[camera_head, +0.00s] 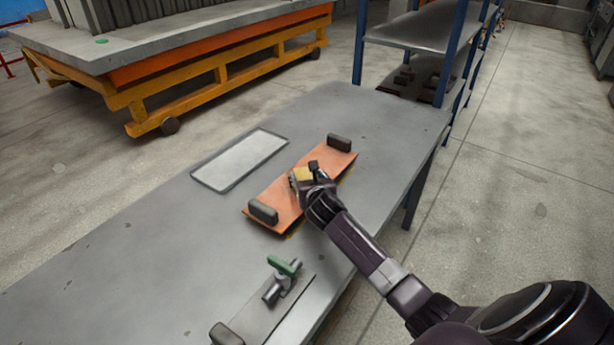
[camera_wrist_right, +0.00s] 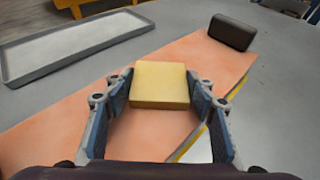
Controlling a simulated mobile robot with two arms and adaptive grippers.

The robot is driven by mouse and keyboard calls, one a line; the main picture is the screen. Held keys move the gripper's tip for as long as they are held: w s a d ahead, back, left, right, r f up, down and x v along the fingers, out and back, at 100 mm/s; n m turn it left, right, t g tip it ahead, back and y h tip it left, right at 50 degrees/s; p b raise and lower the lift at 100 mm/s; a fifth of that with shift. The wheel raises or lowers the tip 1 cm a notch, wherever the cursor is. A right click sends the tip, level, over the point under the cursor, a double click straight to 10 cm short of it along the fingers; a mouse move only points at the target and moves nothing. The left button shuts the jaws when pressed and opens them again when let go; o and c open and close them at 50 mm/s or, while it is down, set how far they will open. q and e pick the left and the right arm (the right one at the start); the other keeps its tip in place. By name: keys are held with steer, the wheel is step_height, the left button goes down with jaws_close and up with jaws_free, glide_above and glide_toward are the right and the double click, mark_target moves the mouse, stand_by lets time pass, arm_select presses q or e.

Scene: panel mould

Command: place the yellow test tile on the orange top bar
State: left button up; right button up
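The orange top bar (camera_head: 276,193) is a flat orange plate on the grey table, with a dark block near each end. It also fills much of the right wrist view (camera_wrist_right: 60,135). The yellow test tile (camera_wrist_right: 160,84) is a small square block over the middle of the bar. In the head view the tile (camera_head: 302,174) is partly hidden by my right gripper (camera_head: 304,180). My right gripper (camera_wrist_right: 160,88) has a finger at each side of the tile, and the fingertips appear to touch it. I cannot tell whether the tile touches the bar. My left gripper is not in view.
The table (camera_head: 140,255) also carries a shallow light grey tray (camera_head: 240,160) and a green-handled valve-like fitting (camera_head: 282,280) near the front. The dark blocks (camera_head: 263,212) (camera_head: 339,143) stand up from the bar. A blue-post shelf (camera_head: 425,35) stands beyond the table.

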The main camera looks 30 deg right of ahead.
steer(key=o, duration=0.3)
steer(key=shift+o, duration=0.2)
steer(key=shift+r, duration=0.2)
steer(key=v, duration=1.2)
steer(key=shift+p, duration=0.4)
steer(key=shift+a+f, duration=0.1)
steer(key=shift+f, duration=0.05)
